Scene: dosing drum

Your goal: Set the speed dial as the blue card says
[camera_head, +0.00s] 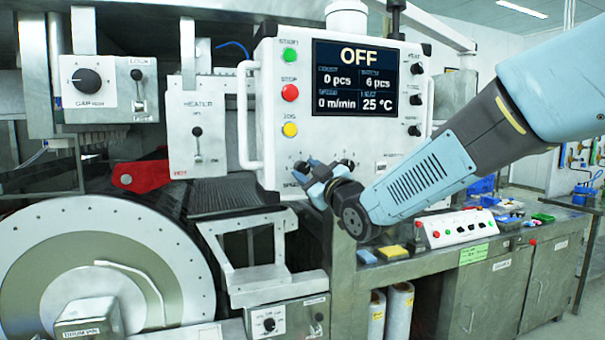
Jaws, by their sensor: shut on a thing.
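The white control panel (270,105) hangs at the middle, with its screen (367,80) reading OFF, 0 pcs, 6 pcs, 0 m/min and 25 °C. My gripper (309,174) is at the panel's lower left, shut on the speed dial there. The dial is mostly hidden by the fingers, so its pointer cannot be read. Part of a label starting with "SPE" shows just below the fingers. I cannot make out a blue card with readable writing in this view.
Green, red and yellow buttons (289,130) line the panel's left side, and several black knobs (415,99) its right. A large drum (185,235) stands at lower left. The bench (440,262) at right holds a small button box (455,228) and sponge-like blocks (393,252).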

